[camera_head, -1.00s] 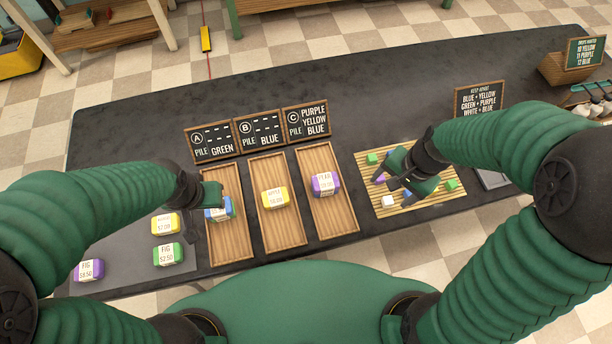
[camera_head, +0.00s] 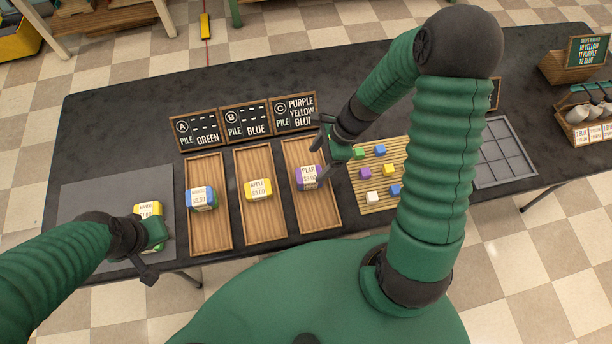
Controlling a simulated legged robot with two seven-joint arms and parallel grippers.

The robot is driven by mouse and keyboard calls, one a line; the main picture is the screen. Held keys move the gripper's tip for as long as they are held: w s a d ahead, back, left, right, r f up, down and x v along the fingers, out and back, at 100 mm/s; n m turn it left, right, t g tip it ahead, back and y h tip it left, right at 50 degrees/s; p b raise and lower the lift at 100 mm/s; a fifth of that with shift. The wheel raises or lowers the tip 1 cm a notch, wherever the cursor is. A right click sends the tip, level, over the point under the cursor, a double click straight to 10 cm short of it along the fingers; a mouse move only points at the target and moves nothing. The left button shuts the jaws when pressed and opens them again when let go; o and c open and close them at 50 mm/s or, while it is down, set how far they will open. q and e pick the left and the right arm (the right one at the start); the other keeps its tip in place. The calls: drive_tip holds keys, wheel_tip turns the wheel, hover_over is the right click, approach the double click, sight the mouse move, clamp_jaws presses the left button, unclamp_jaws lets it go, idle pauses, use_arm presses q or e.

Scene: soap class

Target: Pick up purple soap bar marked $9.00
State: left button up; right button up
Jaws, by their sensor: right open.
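The purple soap bar (camera_head: 307,178) has a white label that seems to read PEAR and $9.00. It lies in the wooden tray (camera_head: 324,219) under sign C. My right gripper (camera_head: 322,158) is open at this bar's upper right side, with its fingers close to the bar. I cannot tell whether they touch it. My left gripper (camera_head: 150,250) is over the grey mat at the left, just below a yellow soap bar (camera_head: 148,209). Its jaws are hard to make out, and it hides part of the mat and the bars there.
A blue bar (camera_head: 201,198) lies in the tray under sign A and a yellow bar (camera_head: 258,189) in the tray under sign B. A slatted mat (camera_head: 376,204) with several small cubes is right of tray C. A grey grid tray (camera_head: 506,155) lies farther right.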

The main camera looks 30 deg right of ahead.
sight(310, 174)
drive_tip(key=shift+d+x, duration=0.25)
drive_tip(key=shift+x, duration=1)
drive_tip(key=x, duration=0.5)
drive_tip(key=shift+s+d+f+b, duration=0.1)
drive_tip(key=shift+s+d+b, duration=0.05)
drive_tip(key=shift+b, duration=0.15)
drive_tip(key=shift+f, duration=0.1)
drive_tip(key=shift+a, duration=0.3)
drive_tip(key=shift+c, duration=1.4)
drive_tip(key=shift+d, duration=0.2)
drive_tip(key=c, duration=1.2)
drive_tip(key=shift+a, duration=0.1)
drive_tip(key=shift+c, duration=0.2)
